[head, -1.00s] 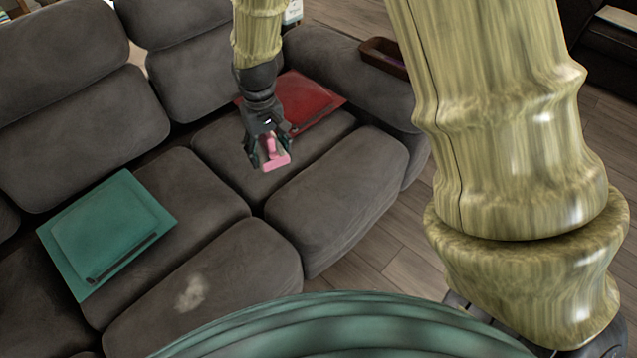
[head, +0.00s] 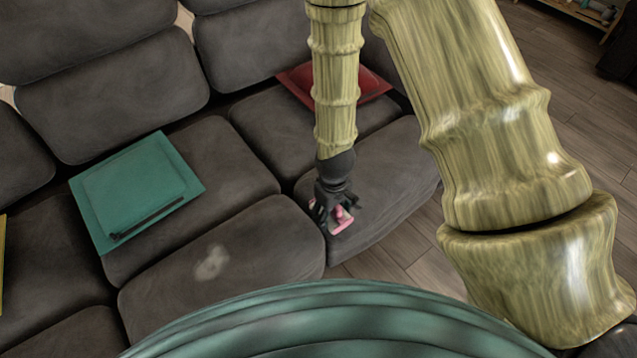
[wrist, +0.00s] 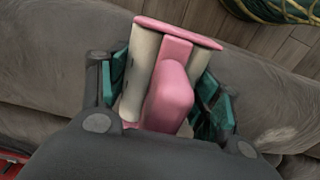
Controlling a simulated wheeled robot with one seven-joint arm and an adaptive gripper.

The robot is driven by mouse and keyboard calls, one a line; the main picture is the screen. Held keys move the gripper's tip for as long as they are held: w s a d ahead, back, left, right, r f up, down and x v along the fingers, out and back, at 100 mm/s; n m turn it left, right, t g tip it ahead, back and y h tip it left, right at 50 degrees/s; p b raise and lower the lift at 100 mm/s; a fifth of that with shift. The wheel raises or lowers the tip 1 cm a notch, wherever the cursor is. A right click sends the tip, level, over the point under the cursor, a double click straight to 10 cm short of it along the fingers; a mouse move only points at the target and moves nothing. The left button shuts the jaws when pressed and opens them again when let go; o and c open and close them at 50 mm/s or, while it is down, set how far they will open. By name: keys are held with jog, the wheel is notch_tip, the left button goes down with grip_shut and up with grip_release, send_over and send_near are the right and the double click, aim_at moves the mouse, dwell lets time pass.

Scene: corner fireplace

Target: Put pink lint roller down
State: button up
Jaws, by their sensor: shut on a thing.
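The pink lint roller (head: 341,219) is in my gripper (head: 335,213), over the front part of the right-hand grey seat cushion in the head view. In the wrist view the lint roller (wrist: 172,90) shows its pink handle and end bar with a pale roll, and the green-padded fingers of my gripper (wrist: 165,95) are shut on it from both sides. Whether the roller touches the cushion cannot be told. The grey sofa (head: 385,185) lies below it.
A teal cushion (head: 135,190) lies on the sofa seat at left. A red cushion (head: 375,82) lies at the back right, partly behind my arm. The front right seat is otherwise clear. Wooden floor (head: 400,255) lies beyond the sofa's front edge.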

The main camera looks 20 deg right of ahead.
jog(key=w, duration=0.5)
jog(key=w+d+f, duration=0.1)
jog(key=w, duration=0.9)
jog(key=shift+d+f, duration=0.15)
jog(key=shift+f, duration=0.05)
jog(key=shift+f+b, duration=0.35)
jog(key=shift+f, duration=1.35)
jog(key=shift+f, duration=0.2)
jog(key=o, duration=1.3)
jog(key=shift+f, duration=0.1)
jog(key=shift+o, duration=0.2)
notch_tip(320, 180, up, 13)
jog(key=p, duration=0.1)
jog(key=shift+f, duration=0.2)
